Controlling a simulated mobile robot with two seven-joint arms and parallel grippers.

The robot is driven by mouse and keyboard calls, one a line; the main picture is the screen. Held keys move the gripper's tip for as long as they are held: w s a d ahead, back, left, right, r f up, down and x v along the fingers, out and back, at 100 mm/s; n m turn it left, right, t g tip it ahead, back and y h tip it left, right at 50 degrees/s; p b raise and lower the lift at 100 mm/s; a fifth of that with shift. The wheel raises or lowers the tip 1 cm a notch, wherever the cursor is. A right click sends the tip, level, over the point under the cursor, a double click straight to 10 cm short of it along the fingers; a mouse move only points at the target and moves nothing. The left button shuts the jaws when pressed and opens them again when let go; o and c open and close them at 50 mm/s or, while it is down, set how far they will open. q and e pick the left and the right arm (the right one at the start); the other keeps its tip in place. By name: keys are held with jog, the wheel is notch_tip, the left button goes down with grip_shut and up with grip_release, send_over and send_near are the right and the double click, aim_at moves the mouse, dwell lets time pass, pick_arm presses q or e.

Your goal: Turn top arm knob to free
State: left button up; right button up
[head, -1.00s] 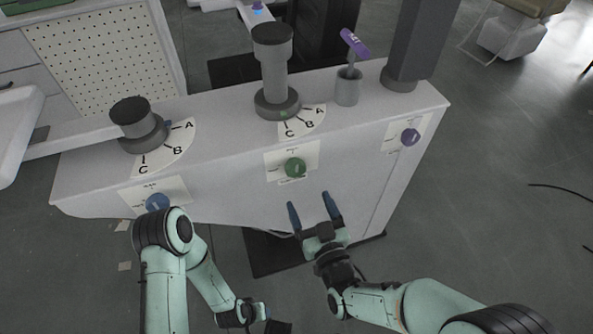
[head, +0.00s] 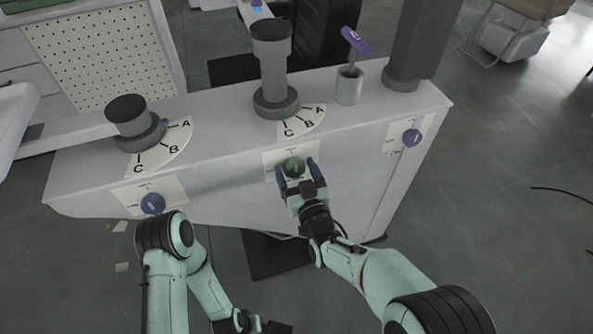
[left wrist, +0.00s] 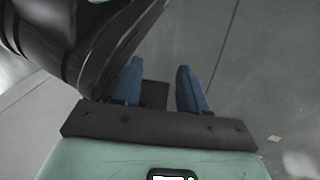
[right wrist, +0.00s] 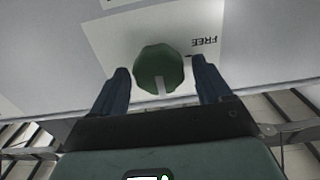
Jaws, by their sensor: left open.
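The green knob (head: 294,167) sits on a white label plate on the front of the cabinet. In the right wrist view the green knob (right wrist: 158,66) has a pale pointer mark directed down toward my gripper. The word FREE (right wrist: 204,41) is printed to its right, upside down. My right gripper (head: 297,168) is open, with one blue finger on each side of the green knob; in the right wrist view (right wrist: 163,80) a gap shows on both sides. My left gripper (left wrist: 160,72) is open and empty, low beside the cabinet, over the floor.
A blue knob (head: 153,204) is at the cabinet's left and a purple knob (head: 411,138) at its right. On top stand dark columns (head: 272,70) with A-B-C dials and a purple-handled lever (head: 355,42).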

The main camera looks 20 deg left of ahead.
jog(key=c, duration=0.8)
pick_arm(q)
jog(key=shift+w+r, duration=0.1)
jog(key=shift+w, duration=0.05)
pick_arm(e)
jog(key=n+p, duration=0.1)
jog(key=n, duration=0.4)
jog(key=shift+s+a+n, duration=0.1)
jog(key=shift+n, duration=0.3)
jog(key=n+p, duration=0.1)
jog(key=n, duration=0.5)
jog(key=shift+a+p, duration=0.1)
jog(key=shift+p, duration=0.2)
jog(key=shift+f+n, duration=0.1)
jog(key=shift+n, duration=0.5)
pick_arm(q)
notch_tip(320, 180, up, 6)
jog(key=w+d+t+p, duration=0.1)
jog(key=w+d, duration=0.1)
jog(key=shift+w, duration=0.4)
pick_arm(e)
jog(key=n, duration=0.4)
jog(key=shift+s+f+n, duration=0.1)
jog(key=shift+f+n, duration=0.05)
jog(key=shift+n, duration=0.25)
